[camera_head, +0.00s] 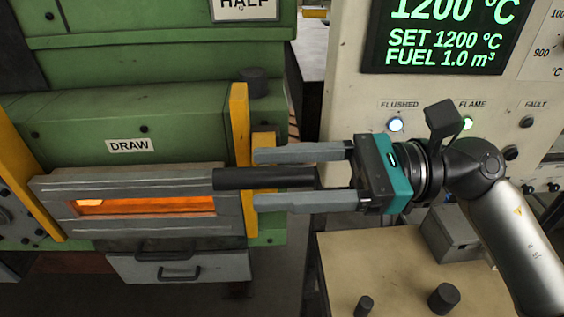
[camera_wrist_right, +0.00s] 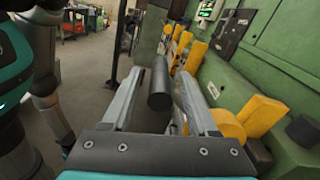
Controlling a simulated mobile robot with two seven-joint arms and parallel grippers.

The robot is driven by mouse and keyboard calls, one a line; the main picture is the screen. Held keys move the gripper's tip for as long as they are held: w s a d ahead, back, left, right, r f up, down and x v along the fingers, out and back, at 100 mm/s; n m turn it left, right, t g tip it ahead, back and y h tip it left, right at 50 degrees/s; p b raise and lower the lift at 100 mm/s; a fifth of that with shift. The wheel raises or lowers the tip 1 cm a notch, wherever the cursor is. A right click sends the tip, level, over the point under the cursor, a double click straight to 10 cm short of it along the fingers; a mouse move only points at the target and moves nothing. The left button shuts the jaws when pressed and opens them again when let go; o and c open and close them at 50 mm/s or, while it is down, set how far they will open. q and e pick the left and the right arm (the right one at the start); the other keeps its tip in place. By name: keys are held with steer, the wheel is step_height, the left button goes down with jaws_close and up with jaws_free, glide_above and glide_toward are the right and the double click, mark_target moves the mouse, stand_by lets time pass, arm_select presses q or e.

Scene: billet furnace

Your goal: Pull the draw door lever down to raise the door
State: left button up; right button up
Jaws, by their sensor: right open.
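The draw door (camera_head: 60,187) is a grey framed panel under the DRAW label (camera_head: 130,146), with an orange glow in its slot. The lever's dark round grip (camera_head: 290,179) lies level at the right of the door. It also shows in the right wrist view (camera_wrist_right: 160,84). My right gripper (camera_head: 256,179) is open, with one finger above and one below the grip. In the wrist view (camera_wrist_right: 165,80) the grip shows between the two fingers, with gaps on both sides. My left gripper is not in view.
Yellow guide posts (camera_head: 241,130) flank the door on the green furnace (camera_head: 180,100). A control panel (camera_head: 350,110) with a display reading 1200 °C stands behind my right gripper. A tan table (camera_head: 390,270) with dark knobs is below it. A grey drawer-like box (camera_head: 220,267) sits below the door.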

steer(key=shift+c, duration=0.2)
jaws_close()
stand_by(0.3)
steer(key=shift+f, duration=0.1)
stand_by(0.8)
